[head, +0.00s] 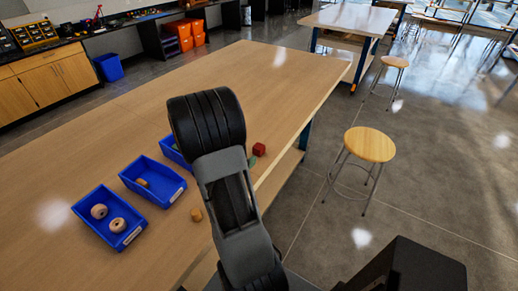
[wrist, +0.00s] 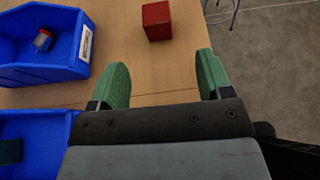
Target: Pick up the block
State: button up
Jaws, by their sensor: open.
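A red block (head: 259,149) sits on the wooden table near its right edge in the head view. In the wrist view the red block (wrist: 156,21) stands on the table ahead of my gripper, beyond the gap between the fingertips. My gripper (wrist: 160,75) has two green fingers spread apart, with bare table between them. In the head view my arm hides most of the gripper; only a bit of green (head: 252,161) shows beside the block.
Several blue bins (head: 153,181) stand left of my arm; one holds two doughnut-like rings (head: 99,211). In the wrist view a blue bin (wrist: 62,71) is close to the left finger. The table's right edge (wrist: 204,22) is near the block.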

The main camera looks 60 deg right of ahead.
aim_at(256, 150)
jog(key=x, duration=0.4)
jog(key=shift+d+f, duration=0.1)
jog(key=shift+d, duration=0.15)
jog(key=p+x, duration=0.1)
jog(key=x, duration=0.1)
jog(key=p+x, duration=0.1)
jog(key=shift+w+d, duration=0.15)
jog(key=shift+d, duration=0.3)
jog(key=shift+d+f, duration=0.3)
jog(key=shift+d, duration=0.35)
jog(key=c, duration=1)
